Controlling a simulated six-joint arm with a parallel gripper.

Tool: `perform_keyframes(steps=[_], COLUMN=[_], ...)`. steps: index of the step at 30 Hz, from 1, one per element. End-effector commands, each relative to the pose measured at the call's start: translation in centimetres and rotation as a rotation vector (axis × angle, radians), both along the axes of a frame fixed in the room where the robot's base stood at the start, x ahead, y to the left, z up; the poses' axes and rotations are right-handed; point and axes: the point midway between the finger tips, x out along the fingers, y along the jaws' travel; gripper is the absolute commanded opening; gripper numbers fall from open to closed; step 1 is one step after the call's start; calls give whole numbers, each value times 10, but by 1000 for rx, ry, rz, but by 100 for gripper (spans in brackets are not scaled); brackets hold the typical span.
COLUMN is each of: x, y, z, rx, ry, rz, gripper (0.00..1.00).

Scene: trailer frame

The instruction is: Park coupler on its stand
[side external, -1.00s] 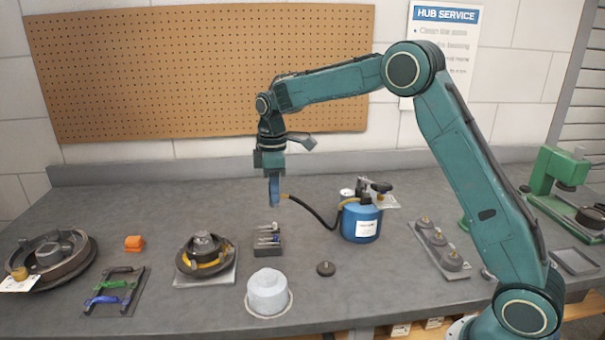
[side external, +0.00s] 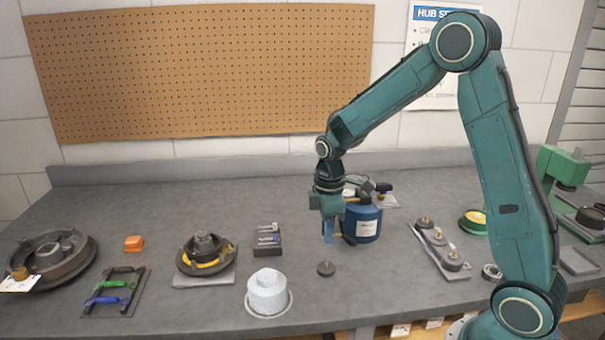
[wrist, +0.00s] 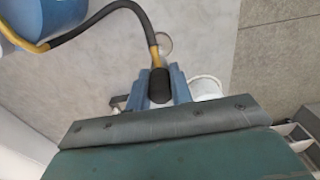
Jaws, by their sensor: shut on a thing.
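The black coupler (wrist: 159,86) sits at the yellow end of a black hose (wrist: 105,14). My gripper (wrist: 157,90), with blue fingers, is shut on it. In the side view my gripper (side external: 331,234) hangs just left of and in front of the blue can (side external: 368,224), above the bench. The hose runs from the coupler back to the blue can, also at the upper left of the wrist view (wrist: 52,15). In the side view the coupler and hose are mostly hidden by the gripper. I cannot tell which thing is the coupler's stand.
A small dark knobbed disc (side external: 326,268) lies in front of my gripper. A white tub (side external: 267,294) is front left, a dark block with small tools (side external: 267,240) is left, and a tray of knobbed parts (side external: 440,250) is right. Bench between block and gripper is clear.

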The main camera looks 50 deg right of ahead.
Motion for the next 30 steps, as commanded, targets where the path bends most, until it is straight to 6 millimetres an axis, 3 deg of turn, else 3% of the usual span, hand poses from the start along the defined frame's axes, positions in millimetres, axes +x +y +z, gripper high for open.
perform_keyframes(steps=[14, 30], x=[-1, -2], y=[0, 0], z=[-7, -42], rx=[0, 0], ry=[0, 0], rz=[0, 0], gripper=[0, 0])
